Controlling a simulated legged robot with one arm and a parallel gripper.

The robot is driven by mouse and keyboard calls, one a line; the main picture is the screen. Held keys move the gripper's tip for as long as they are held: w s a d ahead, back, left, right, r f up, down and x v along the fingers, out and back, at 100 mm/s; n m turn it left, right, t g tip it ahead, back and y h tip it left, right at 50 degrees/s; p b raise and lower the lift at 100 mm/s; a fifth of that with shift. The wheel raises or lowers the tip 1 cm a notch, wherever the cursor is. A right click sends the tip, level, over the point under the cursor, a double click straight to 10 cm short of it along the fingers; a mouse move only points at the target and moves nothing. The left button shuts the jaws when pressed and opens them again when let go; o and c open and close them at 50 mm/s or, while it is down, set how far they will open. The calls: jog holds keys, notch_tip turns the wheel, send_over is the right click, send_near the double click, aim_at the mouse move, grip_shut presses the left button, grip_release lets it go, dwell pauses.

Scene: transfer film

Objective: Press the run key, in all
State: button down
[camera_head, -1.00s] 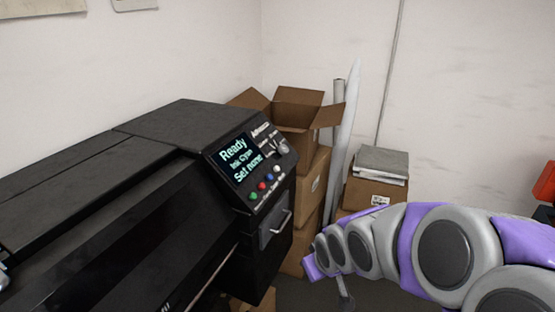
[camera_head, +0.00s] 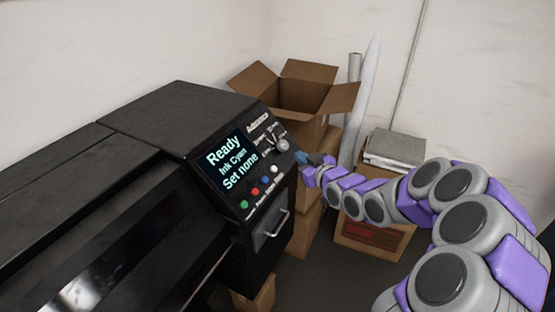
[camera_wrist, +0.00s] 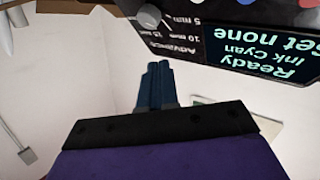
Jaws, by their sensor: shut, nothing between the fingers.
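The black printer's control panel (camera_head: 255,170) faces me in the head view. Its screen (camera_head: 227,160) reads "Ready", "Ink Cyan", "Set none". Below the screen is a row of small keys: green (camera_head: 244,204), red (camera_head: 255,191), blue (camera_head: 265,181) and white (camera_head: 274,169); their labels are too small to read. A grey knob (camera_head: 282,145) sits at the panel's upper right. My gripper (camera_head: 301,157) is shut and empty, just right of the knob. In the wrist view the shut fingers (camera_wrist: 159,72) point toward the panel near the knob (camera_wrist: 149,16); I cannot tell whether they touch anything.
A drawer handle (camera_head: 273,224) sticks out below the keys. An open cardboard box (camera_head: 305,95) stands behind the printer on other boxes. Upright rolls (camera_head: 368,90) lean by the wall. A box with grey sheets (camera_head: 395,148) on it stands behind my arm.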

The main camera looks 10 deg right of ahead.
aim_at(274, 169)
jog(key=shift+w+a+r, duration=0.1)
jog(key=shift+r, duration=0.05)
jog(key=w+a+f+b, duration=0.2)
jog(key=w+a+f, duration=0.1)
jog(key=a+f, duration=0.2)
jog(key=shift+w+f+b, duration=0.35)
jog(key=shift+f+b, duration=0.05)
jog(key=shift+f, duration=0.25)
dwell(2.1)
jog(key=shift+w+a+f, duration=0.1)
jog(key=shift+a+f, duration=0.1)
jog(key=shift+f, duration=0.05)
